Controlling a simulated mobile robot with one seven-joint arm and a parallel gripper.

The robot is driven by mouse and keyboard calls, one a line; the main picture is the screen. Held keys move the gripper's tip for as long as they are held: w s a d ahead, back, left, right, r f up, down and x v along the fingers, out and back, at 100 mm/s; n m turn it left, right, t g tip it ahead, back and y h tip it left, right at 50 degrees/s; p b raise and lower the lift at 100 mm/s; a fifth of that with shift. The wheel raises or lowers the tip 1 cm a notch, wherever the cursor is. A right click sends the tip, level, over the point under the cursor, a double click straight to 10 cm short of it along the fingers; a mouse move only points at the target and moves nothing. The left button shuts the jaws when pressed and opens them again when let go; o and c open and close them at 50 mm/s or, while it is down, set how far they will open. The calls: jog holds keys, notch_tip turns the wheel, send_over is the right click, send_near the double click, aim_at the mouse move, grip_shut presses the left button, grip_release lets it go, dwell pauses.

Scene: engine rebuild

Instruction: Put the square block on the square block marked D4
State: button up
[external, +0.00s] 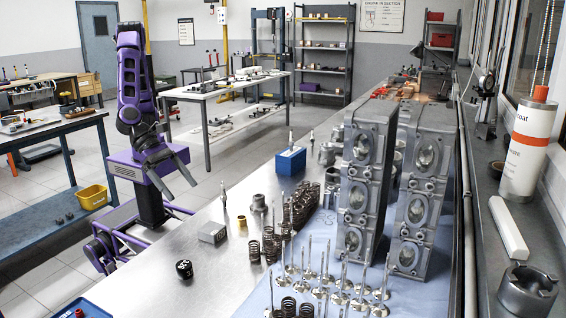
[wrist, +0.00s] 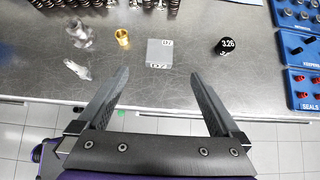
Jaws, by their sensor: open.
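A grey square block (external: 213,233) lies on the near left part of the metal bench in the external view. It also shows in the wrist view (wrist: 160,53), with white labels on its top and near side that I cannot read surely. No second grey block marked D4 can be made out. My gripper (wrist: 160,76) is open and empty; in the wrist view its fingertips point toward the block and lie short of it, one to each side. In the external view my gripper (external: 189,167) hangs beside the bench's left edge, apart from the block.
Blue parts trays (wrist: 292,75) lie far right. Springs, valves (external: 330,285) and engine heads (external: 363,185) crowd the bench's right side. A blue block (external: 290,161) stands farther back.

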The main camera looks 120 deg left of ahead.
jog(key=b+v, duration=0.3)
jog(key=b, duration=0.2)
send_near(210, 227)
jog(key=x, duration=0.4)
jog(key=shift+w+a, duration=0.1)
jog(key=shift+w, duration=0.1)
jog(key=b+x, duration=0.1)
jog(key=x, duration=0.3)
jog(key=shift+s+f, duration=0.1)
jog(key=shift+f, duration=0.2)
jog(key=shift+w+f, duration=0.25)
jog(key=shift+w, duration=0.1)
jog(key=shift+r, duration=0.1)
grip_shut()
